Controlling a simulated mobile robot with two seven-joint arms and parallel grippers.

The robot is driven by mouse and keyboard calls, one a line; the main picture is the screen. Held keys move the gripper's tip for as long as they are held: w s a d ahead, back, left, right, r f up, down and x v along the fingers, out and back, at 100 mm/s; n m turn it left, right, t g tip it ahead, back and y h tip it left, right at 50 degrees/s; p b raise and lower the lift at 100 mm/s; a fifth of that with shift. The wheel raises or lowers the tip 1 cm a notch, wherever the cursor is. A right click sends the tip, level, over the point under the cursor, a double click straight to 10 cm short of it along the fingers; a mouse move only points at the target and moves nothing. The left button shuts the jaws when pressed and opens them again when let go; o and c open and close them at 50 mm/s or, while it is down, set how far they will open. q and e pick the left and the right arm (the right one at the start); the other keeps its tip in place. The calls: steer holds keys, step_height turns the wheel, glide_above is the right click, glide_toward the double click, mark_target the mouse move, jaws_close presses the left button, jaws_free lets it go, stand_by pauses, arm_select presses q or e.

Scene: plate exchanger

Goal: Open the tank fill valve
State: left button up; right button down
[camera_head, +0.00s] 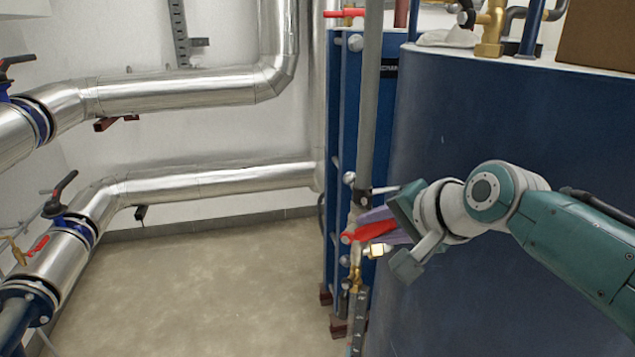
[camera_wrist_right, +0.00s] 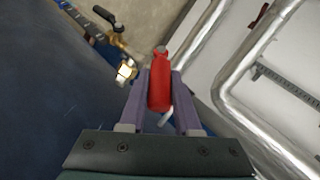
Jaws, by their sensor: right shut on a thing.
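A red lever handle (camera_head: 370,231) sits on a brass valve (camera_head: 356,277) on the thin vertical pipe beside the blue plate exchanger. It also shows as a red handle (camera_wrist_right: 160,82) in the right wrist view, between the two purple fingers. My right gripper (camera_head: 376,226) reaches in from the right and is shut on this red handle. In the right wrist view a brass fitting (camera_wrist_right: 126,71) lies just left of the fingers. Part of the handle is hidden by the fingers in the head view. My left gripper is not in view.
A large dark blue tank (camera_head: 480,150) stands close behind my right arm. The blue plate exchanger (camera_head: 345,120) stands left of it. Silver insulated pipes (camera_head: 200,88) with black-handled valves run along the left wall. Another red lever (camera_head: 344,13) is high up. The floor (camera_head: 200,290) is clear.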

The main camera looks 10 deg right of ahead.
steer(key=shift+w+a+r+g+h+p, duration=0.4)
steer(key=shift+a+r+g+h+p, duration=0.1)
steer(key=shift+r+g+p, duration=0.15)
steer(key=shift+w+a+n+g, duration=0.1)
steer(key=shift+n+g, duration=0.2)
steer(key=shift+g, duration=0.05)
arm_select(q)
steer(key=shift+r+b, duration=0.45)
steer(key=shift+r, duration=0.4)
arm_select(e)
steer(key=shift+w+a+r+g+h, duration=0.1)
steer(key=shift+w+a+g+h, duration=0.05)
steer(key=shift+g+h, duration=0.25)
steer(key=shift+w+a+r+g+h, duration=0.15)
steer(key=shift+g+h, duration=0.15)
steer(key=shift+h, duration=0.2)
steer(key=shift+f+n, duration=0.1)
steer(key=shift+n, duration=0.2)
steer(key=c, duration=0.7)
jaws_free()
steer(key=shift+o, duration=0.4)
steer(key=shift+w, duration=0.1)
